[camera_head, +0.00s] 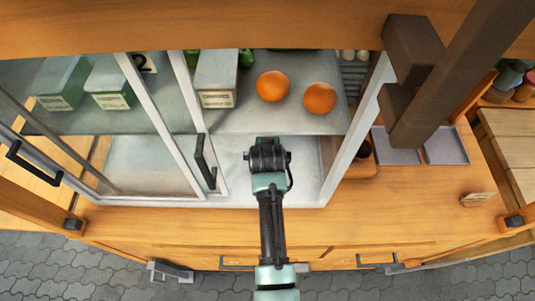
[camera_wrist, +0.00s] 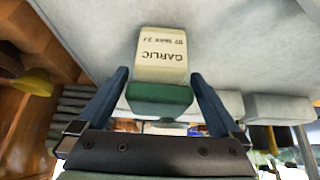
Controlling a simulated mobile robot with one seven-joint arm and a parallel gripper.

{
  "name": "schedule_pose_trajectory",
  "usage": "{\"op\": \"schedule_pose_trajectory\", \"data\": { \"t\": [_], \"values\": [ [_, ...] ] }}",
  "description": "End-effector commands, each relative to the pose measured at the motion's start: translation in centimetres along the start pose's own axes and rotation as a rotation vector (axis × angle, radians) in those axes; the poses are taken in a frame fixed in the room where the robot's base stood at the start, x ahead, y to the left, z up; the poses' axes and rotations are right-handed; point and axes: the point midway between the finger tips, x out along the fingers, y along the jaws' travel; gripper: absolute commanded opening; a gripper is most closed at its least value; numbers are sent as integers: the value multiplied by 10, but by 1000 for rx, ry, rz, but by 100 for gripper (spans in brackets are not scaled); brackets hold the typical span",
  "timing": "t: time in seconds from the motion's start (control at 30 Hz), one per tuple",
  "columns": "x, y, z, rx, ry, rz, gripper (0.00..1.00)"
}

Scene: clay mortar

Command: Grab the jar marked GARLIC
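The jar marked GARLIC (camera_wrist: 160,55) shows in the wrist view, with a cream body, a green lid and an upside-down label. Its lid end points toward my gripper (camera_wrist: 159,74). My gripper is open, with one dark finger on each side of the jar's lid end. I cannot tell whether either finger touches it. In the head view my arm reaches into the open cabinet, and I cannot make out the fingers or the GARLIC jar there.
The cabinet shelf (camera_head: 300,122) carries two oranges (camera_head: 272,86) and a pale container (camera_head: 217,80) with an unreadable label. A glass door with a black handle (camera_head: 204,160) stands left of my arm. The wooden counter (camera_head: 420,205) is largely clear at right.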

Motion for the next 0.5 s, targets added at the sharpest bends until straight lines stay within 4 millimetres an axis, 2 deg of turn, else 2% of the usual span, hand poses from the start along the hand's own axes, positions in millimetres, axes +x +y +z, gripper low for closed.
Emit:
{"op": "schedule_pose_trajectory", "data": {
  "t": [0.03, 0.07, 0.5],
  "values": [
    [0, 0, 0, 0, 0, 0, 93],
    [0, 0, 0, 0, 0, 0, 87],
    [0, 0, 0, 0, -1, 0, 8]
  ]
}}
